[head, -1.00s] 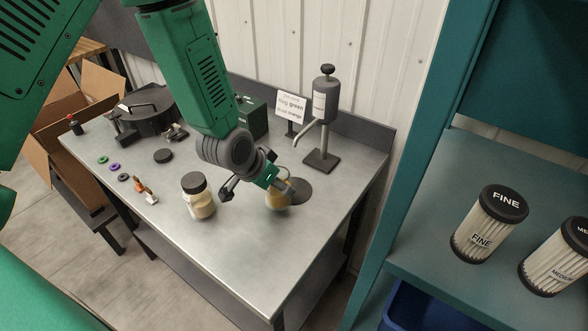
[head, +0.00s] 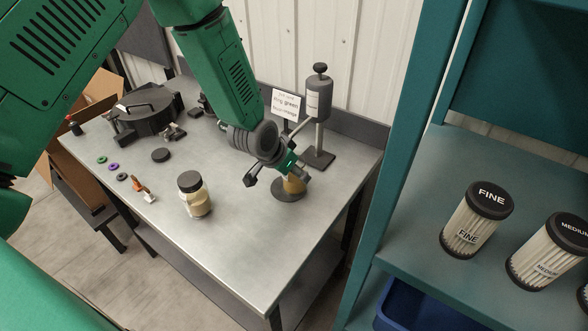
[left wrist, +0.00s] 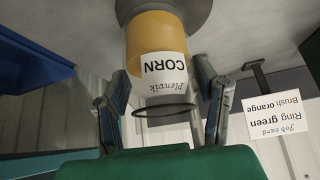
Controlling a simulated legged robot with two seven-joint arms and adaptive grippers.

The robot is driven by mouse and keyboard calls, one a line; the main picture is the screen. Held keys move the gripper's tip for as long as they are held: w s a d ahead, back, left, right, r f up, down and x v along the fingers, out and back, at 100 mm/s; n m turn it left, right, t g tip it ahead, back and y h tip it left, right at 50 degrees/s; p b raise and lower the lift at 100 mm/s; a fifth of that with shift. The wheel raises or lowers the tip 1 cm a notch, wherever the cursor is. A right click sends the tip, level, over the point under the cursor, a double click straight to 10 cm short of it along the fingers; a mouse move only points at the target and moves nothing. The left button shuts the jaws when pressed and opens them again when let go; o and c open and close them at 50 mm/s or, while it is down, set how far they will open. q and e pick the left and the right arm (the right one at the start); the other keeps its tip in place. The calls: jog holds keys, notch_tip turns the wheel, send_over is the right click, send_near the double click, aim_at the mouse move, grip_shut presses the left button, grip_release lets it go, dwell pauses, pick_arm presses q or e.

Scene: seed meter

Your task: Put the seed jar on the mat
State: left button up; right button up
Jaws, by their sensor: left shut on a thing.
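The seed jar (head: 294,185) is a clear jar of yellow seed labelled "Plenvik CORN". It also shows in the left wrist view (left wrist: 158,50), inverted in the picture. My left gripper (head: 281,170) is shut on it, with a finger on each side, seen in the left wrist view (left wrist: 160,98). The mat (head: 287,195) is a dark grey round disc on the table; its edge shows behind the jar's base in the left wrist view (left wrist: 200,12). The jar is over the mat; I cannot tell whether it touches. My right gripper is out of view.
A second jar with a black lid (head: 195,197) stands left of the mat. A dispenser (head: 319,100) and job card (head: 286,103) stand behind. A black disc (head: 161,155), coloured rings and a dark machine (head: 148,110) are at left. The front table is clear.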

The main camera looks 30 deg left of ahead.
pick_arm(q)
jog(key=o, duration=1.2)
jog(key=shift+a+f, duration=0.15)
jog(key=shift+f, duration=0.05)
jog(key=o, duration=0.4)
jog(key=shift+a, duration=0.25)
jog(key=shift+s+a+f, duration=0.1)
jog(key=shift+a, duration=0.7)
jog(key=shift+s+a, duration=0.1)
jog(key=shift+a, duration=0.15)
jog(key=shift+w+d, duration=0.2)
jog(key=shift+d, duration=0.7)
jog(key=shift+d+r, duration=0.1)
jog(key=shift+r, duration=0.3)
jog(key=v, duration=1.2)
jog(key=shift+s+a+f, duration=0.1)
jog(key=shift+a+f, duration=0.05)
jog(key=shift+a, duration=0.05)
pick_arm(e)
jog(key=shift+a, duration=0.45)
